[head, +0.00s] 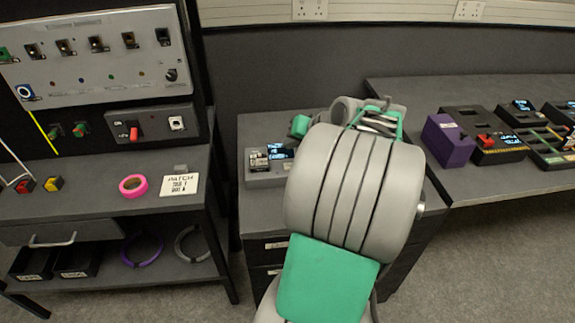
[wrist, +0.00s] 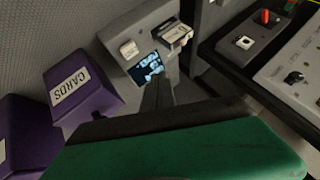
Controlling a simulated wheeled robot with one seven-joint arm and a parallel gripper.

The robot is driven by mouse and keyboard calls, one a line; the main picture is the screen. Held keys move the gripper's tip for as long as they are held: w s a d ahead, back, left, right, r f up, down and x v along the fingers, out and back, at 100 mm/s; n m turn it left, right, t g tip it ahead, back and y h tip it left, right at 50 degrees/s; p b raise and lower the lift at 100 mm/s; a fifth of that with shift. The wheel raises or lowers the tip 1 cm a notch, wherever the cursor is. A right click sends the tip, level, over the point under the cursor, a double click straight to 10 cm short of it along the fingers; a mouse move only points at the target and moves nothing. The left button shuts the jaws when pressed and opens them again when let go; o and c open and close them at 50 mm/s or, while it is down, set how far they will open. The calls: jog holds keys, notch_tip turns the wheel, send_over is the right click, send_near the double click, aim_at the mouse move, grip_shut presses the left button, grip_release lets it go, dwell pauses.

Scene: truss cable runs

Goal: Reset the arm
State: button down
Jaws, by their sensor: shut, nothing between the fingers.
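My arm (head: 355,185), grey with green panels, rises in the middle of the head view and is folded over the middle cabinet. It hides most of my gripper there. In the wrist view my gripper (wrist: 157,92) shows as dark fingers beyond a green body. The fingers are together with nothing between them. They point at a grey device with a lit screen (wrist: 148,68); I cannot tell whether they touch it. The same kind of device (head: 268,165) stands on the middle cabinet, left of my arm in the head view.
A purple box labelled CARDS (wrist: 82,88) stands left of the fingers in the wrist view. The left bench holds a pink tape roll (head: 132,186), a note card (head: 179,184) and a switch panel (head: 95,58). The right bench holds a purple block (head: 447,140) and several devices.

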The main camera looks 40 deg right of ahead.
jog(key=a+r+n+g+p, duration=0.2)
jog(key=a+n+g+p, duration=0.25)
jog(key=a, duration=1.65)
jog(key=s+a+n+g+p, duration=0.1)
jog(key=s+a+n, duration=0.3)
jog(key=s+a, duration=0.5)
jog(key=shift+s+a+f, duration=0.35)
jog(key=shift+a, duration=0.35)
jog(key=shift+n+g, duration=0.25)
